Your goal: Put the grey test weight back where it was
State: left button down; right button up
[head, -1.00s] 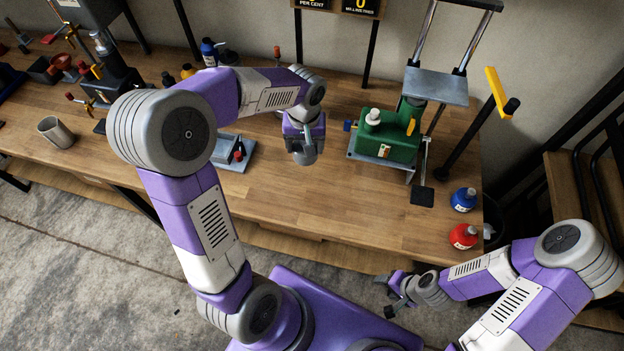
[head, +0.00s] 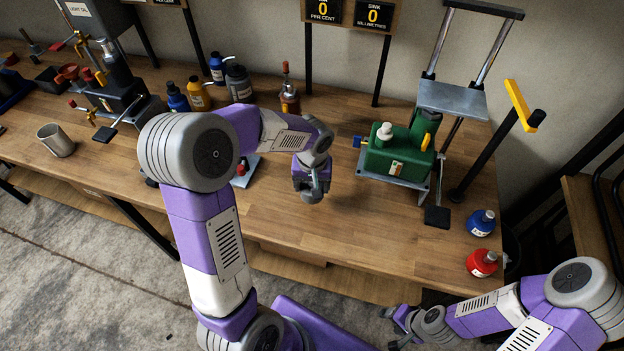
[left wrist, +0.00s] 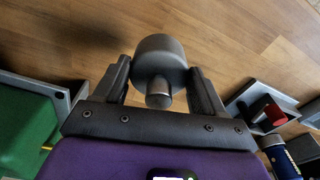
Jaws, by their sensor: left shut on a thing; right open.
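The grey test weight (left wrist: 158,58), a round block with a small knob, is between the fingers of my left gripper (left wrist: 160,82) in the left wrist view. The gripper is shut on it. In the head view my left gripper (head: 312,188) is over the bench left of the green machine, with the weight (head: 311,197) at its lower end. The weight appears to be held above the bare wood; the gap is hard to judge. My right gripper (head: 394,325) is open and empty, in front of the bench edge.
The green machine (head: 395,160) stands on the bench at right, with a black pad (head: 437,216) in front. Blue (head: 481,222) and red (head: 482,262) bottles stand near the right edge. A small grey tray (head: 250,167) is partly hidden behind my left arm. The front middle bench is clear.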

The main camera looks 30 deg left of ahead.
pick_arm(q)
jog(key=shift+w+f+b, duration=0.1)
jog(key=shift+f+b, duration=0.25)
jog(key=shift+f, duration=1.6)
jog(key=shift+f, duration=0.1)
jog(key=shift+c, duration=0.4)
grip_release()
